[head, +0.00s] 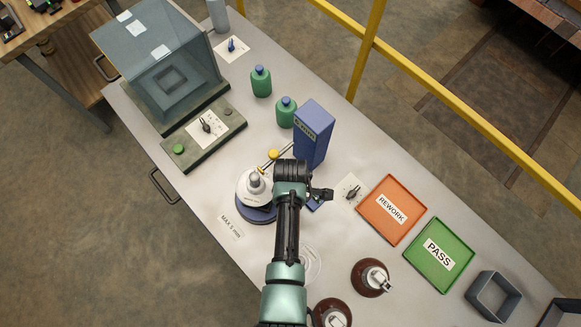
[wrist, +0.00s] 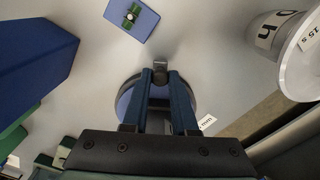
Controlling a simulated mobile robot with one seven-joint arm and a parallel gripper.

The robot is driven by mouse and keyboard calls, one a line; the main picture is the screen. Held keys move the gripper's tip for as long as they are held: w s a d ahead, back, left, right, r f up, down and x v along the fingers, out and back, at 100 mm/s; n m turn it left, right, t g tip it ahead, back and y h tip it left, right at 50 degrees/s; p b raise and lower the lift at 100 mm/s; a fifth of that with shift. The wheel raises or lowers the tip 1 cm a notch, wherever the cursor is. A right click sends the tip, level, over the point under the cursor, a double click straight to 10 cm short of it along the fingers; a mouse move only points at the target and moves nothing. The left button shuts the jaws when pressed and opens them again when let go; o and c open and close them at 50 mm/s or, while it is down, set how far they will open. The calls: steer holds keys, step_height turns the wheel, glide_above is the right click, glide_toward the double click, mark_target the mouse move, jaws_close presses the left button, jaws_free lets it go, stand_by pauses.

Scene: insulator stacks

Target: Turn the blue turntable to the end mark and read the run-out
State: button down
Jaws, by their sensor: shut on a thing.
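The blue turntable (head: 252,214) stands mid-bench with a white, grey-topped insulator part (head: 254,186) on it. In the wrist view its blue disc (wrist: 126,99) shows behind my fingers. My gripper (wrist: 161,76) is shut on a small grey handle (wrist: 160,62) at the disc's rim. In the head view my wrist hides the fingers and that handle. A blue post (head: 314,140) with a rod and a yellow knob (head: 273,155) stands behind the turntable. A "MAX 5 mm" label (head: 231,224) lies in front of it. I cannot make out a run-out reading or the end mark.
A white lettered round object (wrist: 277,38) is close on the right in the wrist view. Orange REWORK (head: 391,209) and green PASS (head: 439,255) trays lie to the right. Green bottles (head: 261,82) stand behind.

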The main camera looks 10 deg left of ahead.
steer(key=c, duration=0.7)
jaws_free()
steer(key=shift+r, duration=0.15)
step_height(320, 180, up, 13)
